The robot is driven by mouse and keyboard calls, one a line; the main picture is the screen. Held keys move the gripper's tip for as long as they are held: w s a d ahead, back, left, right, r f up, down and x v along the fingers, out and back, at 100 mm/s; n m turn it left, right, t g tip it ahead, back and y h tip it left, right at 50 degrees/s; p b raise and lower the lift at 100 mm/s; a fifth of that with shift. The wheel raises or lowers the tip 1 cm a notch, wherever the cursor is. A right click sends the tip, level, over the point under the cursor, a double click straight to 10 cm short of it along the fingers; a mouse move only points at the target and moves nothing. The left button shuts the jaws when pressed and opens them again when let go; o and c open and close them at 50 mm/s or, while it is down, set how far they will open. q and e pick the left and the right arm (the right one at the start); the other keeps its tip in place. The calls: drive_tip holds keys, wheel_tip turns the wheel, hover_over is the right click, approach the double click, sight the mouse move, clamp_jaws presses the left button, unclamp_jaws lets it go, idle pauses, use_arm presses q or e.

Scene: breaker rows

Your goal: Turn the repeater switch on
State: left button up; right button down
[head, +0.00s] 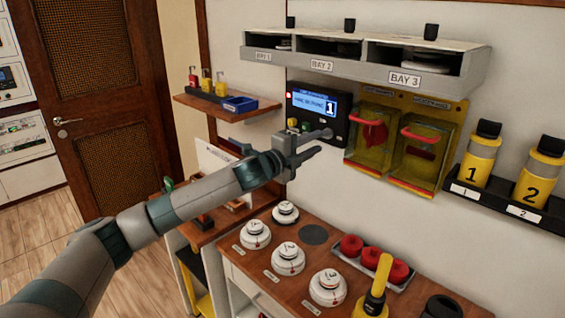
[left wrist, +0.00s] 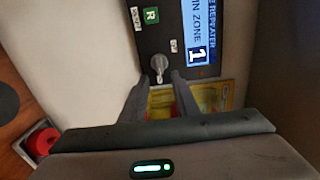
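The repeater panel (head: 335,108) is a black box on the wall with a lit blue screen and a label "1". It also shows in the left wrist view (left wrist: 166,38), where its grey rotary switch (left wrist: 159,66) sits below a green "R" button (left wrist: 151,15). My left gripper (head: 318,144) is in front of the panel's lower part, and the switch is hard to make out there in the head view. In the left wrist view the gripper (left wrist: 157,84) is open, its fingertips on either side of the switch; whether they touch it I cannot tell. My right gripper is not in view.
Yellow boxes with red handles (head: 420,136) hang right of the panel. A bay shelf (head: 366,60) juts out above it. Below, a wooden counter (head: 268,268) carries several white detectors and red items.

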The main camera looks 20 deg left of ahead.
use_arm(q)
drive_tip(key=b+v, duration=0.4)
drive_tip(key=v, duration=0.9)
drive_tip(key=shift+s, duration=0.15)
